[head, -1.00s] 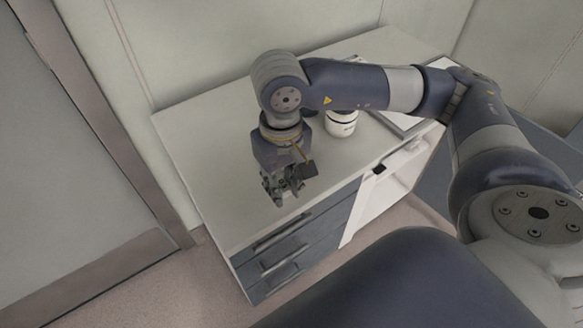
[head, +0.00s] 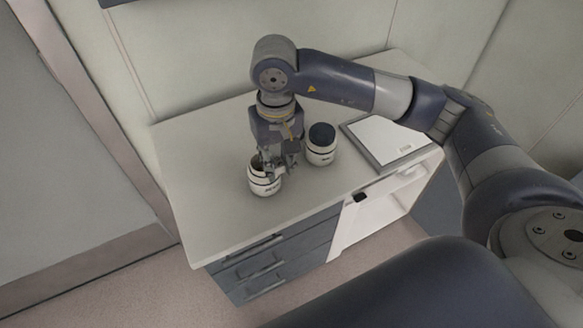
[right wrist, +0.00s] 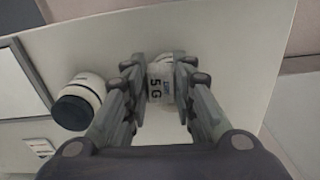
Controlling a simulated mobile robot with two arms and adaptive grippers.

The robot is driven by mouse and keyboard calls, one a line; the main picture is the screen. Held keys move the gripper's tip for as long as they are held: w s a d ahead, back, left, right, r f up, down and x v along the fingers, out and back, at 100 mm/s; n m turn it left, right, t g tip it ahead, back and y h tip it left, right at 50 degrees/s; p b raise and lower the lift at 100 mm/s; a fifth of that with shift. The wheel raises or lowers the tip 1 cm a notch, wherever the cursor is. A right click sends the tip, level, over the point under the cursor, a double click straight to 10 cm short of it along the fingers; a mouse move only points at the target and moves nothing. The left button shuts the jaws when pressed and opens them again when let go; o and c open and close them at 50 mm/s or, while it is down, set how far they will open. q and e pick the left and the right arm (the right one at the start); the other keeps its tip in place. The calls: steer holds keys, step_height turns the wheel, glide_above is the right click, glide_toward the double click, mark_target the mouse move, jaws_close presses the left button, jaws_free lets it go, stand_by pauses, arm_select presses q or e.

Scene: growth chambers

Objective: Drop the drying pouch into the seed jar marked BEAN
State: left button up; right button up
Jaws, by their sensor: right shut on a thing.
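My right gripper (head: 277,172) points down just above an open white jar (head: 265,183) with dark bands and a dark inside. In the right wrist view, the gripper (right wrist: 159,85) is shut on a small white drying pouch (right wrist: 157,88) printed "5 G". The pouch covers most of what lies below it there. A second white jar (head: 321,152) with a dark blue lid stands to the right and a little behind; it also shows in the right wrist view (right wrist: 80,101). The jar labels are too small to read. My left gripper is not in view.
The jars stand on a light countertop (head: 215,210) over grey drawers (head: 270,262). A flat grey-framed white tray or panel (head: 388,140) lies to the right. The counter is clear left of the open jar, and a wall stands behind.

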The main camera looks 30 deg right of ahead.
steer(key=w+a+r+p, duration=0.1)
steer(key=w+r+p, duration=0.3)
steer(key=p, duration=0.1)
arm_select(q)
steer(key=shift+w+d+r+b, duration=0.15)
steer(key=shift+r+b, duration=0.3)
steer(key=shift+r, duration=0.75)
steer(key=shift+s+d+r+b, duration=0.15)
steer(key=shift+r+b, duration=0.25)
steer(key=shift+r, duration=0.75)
arm_select(e)
steer(key=shift+w+a+f, duration=0.1)
steer(key=shift+w+f, duration=0.05)
steer(key=shift+f, duration=0.65)
steer(key=shift+w+a+f, duration=0.1)
steer(key=shift+w+f, duration=0.05)
steer(key=shift+f, duration=0.7)
steer(key=shift+w+a+f, duration=0.1)
steer(key=shift+w+f, duration=0.05)
steer(key=shift+f, duration=0.65)
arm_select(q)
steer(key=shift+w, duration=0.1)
arm_select(e)
steer(key=o, duration=0.8)
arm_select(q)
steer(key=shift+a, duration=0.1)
arm_select(e)
step_height(320, 180, up, 12)
steer(key=shift+r, duration=0.1)
